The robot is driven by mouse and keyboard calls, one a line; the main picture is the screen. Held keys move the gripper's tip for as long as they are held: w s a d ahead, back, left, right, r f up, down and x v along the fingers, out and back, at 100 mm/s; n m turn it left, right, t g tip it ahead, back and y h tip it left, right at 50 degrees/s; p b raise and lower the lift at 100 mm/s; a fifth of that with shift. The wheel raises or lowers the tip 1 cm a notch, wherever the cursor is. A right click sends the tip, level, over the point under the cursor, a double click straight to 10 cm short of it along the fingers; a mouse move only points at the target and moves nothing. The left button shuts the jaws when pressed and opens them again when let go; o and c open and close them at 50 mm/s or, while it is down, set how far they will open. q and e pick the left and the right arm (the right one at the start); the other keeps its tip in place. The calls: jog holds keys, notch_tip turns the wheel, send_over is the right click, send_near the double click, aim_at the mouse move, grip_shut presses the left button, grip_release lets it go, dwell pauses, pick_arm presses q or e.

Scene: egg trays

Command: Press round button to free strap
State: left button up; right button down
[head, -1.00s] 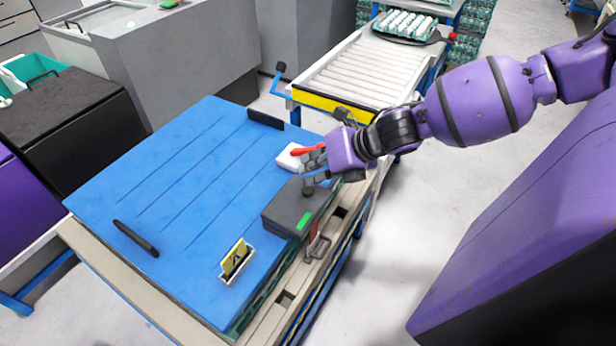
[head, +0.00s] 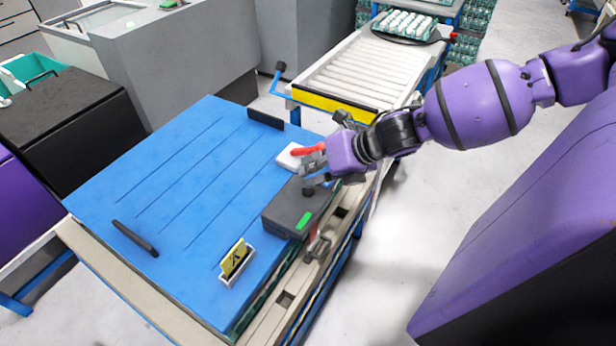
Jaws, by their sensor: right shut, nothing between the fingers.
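A dark grey box (head: 285,212) with a green rectangle (head: 304,221) on it sits at the right edge of the blue lid (head: 180,180). A dark round button (head: 308,190) shows on top of the box near its far right end. My right gripper (head: 309,184) is shut and empty, with its fingertips at the button; I cannot tell whether they touch or press it. A red strap or lever part (head: 313,232) shows at the box's near right side, by a metal latch (head: 316,246). My left gripper is not in view.
A yellow warning sign (head: 235,259) stands on the lid's near side. Black handles (head: 135,238) are on the lid. A roller conveyor (head: 355,70) stands behind.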

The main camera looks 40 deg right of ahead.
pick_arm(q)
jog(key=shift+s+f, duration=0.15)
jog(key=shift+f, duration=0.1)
pick_arm(e)
jog(key=shift+f, duration=0.6)
dwell(0.3)
jog(key=shift+r, duration=1)
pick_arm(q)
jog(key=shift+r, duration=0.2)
pick_arm(e)
jog(key=shift+r, duration=0.1)
notch_tip(320, 180, up, 2)
jog(key=shift+r, duration=0.1)
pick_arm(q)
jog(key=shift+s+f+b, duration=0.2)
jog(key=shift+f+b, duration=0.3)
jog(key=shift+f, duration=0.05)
pick_arm(e)
jog(key=shift+r, duration=1.35)
